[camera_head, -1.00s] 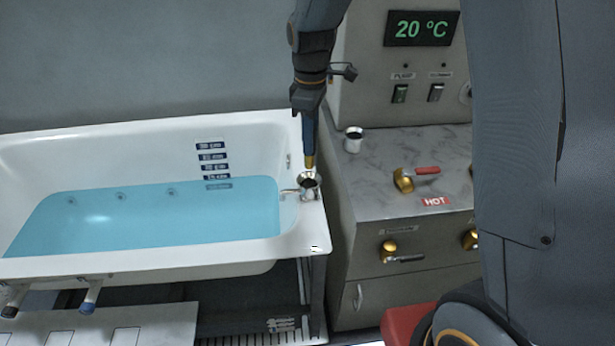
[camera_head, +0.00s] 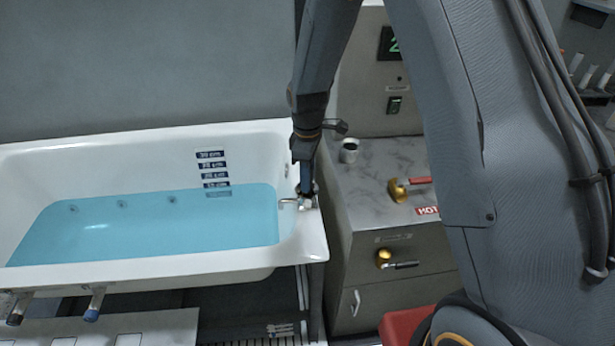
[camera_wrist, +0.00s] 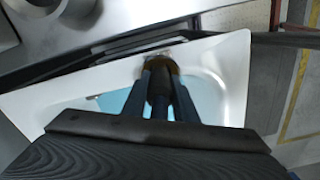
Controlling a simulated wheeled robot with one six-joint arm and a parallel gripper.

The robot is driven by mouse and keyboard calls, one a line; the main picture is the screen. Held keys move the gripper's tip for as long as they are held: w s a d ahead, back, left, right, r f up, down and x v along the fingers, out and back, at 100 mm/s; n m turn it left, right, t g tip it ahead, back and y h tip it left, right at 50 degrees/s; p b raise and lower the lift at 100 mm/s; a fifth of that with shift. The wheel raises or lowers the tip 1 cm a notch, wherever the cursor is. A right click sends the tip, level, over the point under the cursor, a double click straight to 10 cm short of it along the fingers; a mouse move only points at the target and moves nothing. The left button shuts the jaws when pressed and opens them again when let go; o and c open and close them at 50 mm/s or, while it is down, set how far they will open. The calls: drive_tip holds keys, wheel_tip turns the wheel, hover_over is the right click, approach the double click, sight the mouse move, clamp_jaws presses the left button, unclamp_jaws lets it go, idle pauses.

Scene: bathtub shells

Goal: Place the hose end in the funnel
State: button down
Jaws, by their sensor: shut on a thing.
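My gripper (camera_head: 306,190) points down at the right end of the white bathtub (camera_head: 150,263), at the funnel on its rim. In the wrist view its two fingers (camera_wrist: 160,95) are shut on the dark hose end (camera_wrist: 159,101), which points away from the camera. The small metallic funnel (camera_head: 307,204) is mostly hidden behind the gripper. The hose end's tip is at the funnel's mouth, but I cannot tell whether it is inside. In the wrist view a brownish-gold rim shows around the far end of the hose.
Blue water (camera_head: 150,225) fills part of the tub. A grey cabinet (camera_head: 365,200) stands close on the right, with a metal cup (camera_head: 349,151), a red-handled brass valve (camera_head: 399,189) and a lower brass valve (camera_head: 385,258). A control box (camera_head: 375,90) rises behind.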

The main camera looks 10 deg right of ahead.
drive_tip(key=shift+f, duration=0.1)
drive_tip(key=c, duration=1.4)
unclamp_jaws()
drive_tip(key=shift+c, duration=0.2)
